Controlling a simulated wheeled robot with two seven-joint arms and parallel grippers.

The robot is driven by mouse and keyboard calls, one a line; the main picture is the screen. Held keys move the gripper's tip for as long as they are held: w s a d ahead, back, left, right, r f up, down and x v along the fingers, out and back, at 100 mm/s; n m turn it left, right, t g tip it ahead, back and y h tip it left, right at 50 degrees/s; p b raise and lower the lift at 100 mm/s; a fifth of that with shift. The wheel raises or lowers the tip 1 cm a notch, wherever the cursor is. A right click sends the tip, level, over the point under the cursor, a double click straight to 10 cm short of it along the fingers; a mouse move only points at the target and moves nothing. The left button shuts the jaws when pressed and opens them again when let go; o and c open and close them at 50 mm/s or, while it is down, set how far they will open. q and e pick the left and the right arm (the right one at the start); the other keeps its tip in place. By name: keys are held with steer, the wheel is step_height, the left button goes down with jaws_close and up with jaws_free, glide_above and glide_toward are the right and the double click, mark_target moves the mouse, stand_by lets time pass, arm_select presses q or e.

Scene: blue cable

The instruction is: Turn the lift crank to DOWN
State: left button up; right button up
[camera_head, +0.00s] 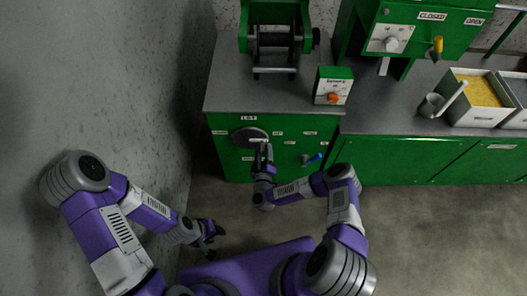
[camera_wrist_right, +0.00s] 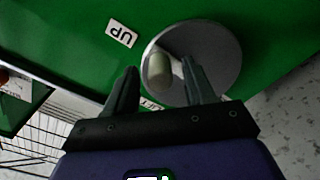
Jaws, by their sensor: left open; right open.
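The lift crank is a round grey disc (camera_head: 248,136) on the green cabinet front, under a LIFT label. It also shows in the right wrist view (camera_wrist_right: 215,45), with a pale cylindrical handle (camera_wrist_right: 160,73) near its rim. My right gripper (camera_head: 262,147) is at the crank's right side in the head view. In the right wrist view its open fingers (camera_wrist_right: 159,67) stand on either side of the handle, with a gap showing; contact cannot be told. An UP label (camera_wrist_right: 121,33) sits beside the disc. My left gripper (camera_head: 213,231) is open and empty, low and away from the cabinet.
A blue handle (camera_head: 313,158) sticks out of the cabinet right of the crank. A green box with an orange knob (camera_head: 333,97) and a green machine with a roller (camera_head: 274,40) stand on the counter. A grey wall is at left; the floor at right is clear.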

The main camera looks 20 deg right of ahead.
steer(key=shift+w+d, duration=0.2)
steer(key=shift+w, duration=0.5)
jaws_close()
